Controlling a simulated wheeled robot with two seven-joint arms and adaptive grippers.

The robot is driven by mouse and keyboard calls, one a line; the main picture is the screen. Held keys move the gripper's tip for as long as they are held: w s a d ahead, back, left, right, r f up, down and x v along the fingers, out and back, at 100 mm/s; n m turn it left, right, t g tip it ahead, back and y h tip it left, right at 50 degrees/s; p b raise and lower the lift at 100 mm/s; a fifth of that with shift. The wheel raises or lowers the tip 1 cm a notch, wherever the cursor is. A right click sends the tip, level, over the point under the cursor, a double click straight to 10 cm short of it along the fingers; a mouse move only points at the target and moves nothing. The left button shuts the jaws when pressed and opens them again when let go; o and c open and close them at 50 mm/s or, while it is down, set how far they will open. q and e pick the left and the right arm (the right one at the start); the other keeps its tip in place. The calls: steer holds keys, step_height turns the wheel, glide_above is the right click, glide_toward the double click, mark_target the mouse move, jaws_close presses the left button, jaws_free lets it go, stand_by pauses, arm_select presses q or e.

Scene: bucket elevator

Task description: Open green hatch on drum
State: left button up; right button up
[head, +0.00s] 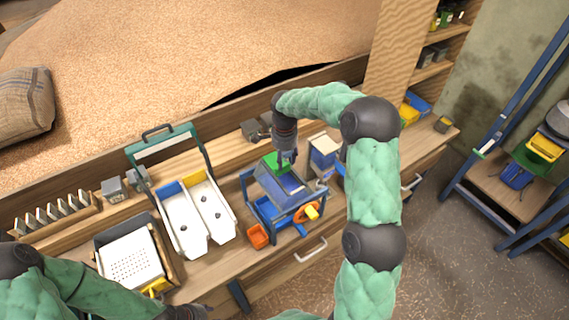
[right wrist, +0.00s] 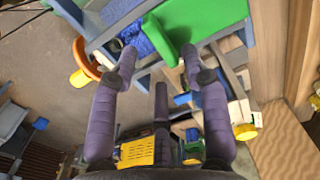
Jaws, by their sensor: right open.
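The green hatch (head: 272,160) sits on top of a small blue and grey machine (head: 284,192) on the bench; I take its body as the drum. In the right wrist view the hatch (right wrist: 208,18) is a flat green panel with a green tab (right wrist: 162,38) projecting from it. My right gripper (head: 287,160) points down over the hatch. In its wrist view the open fingers (right wrist: 158,62) stand either side of the tab's end; contact cannot be told. Blue grainy material (right wrist: 136,36) shows beside the tab. My left gripper (head: 185,312) is at the bottom edge, partly cut off.
An orange crank wheel (head: 306,213) and an orange bin (head: 257,236) are at the machine's front. White trays (head: 197,212) under a green-topped frame stand to its left. A white-and-blue box (head: 322,150) stands close on its right. A heap of grain lies behind the bench.

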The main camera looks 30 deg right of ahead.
step_height(320, 180, up, 9)
stand_by(0.3)
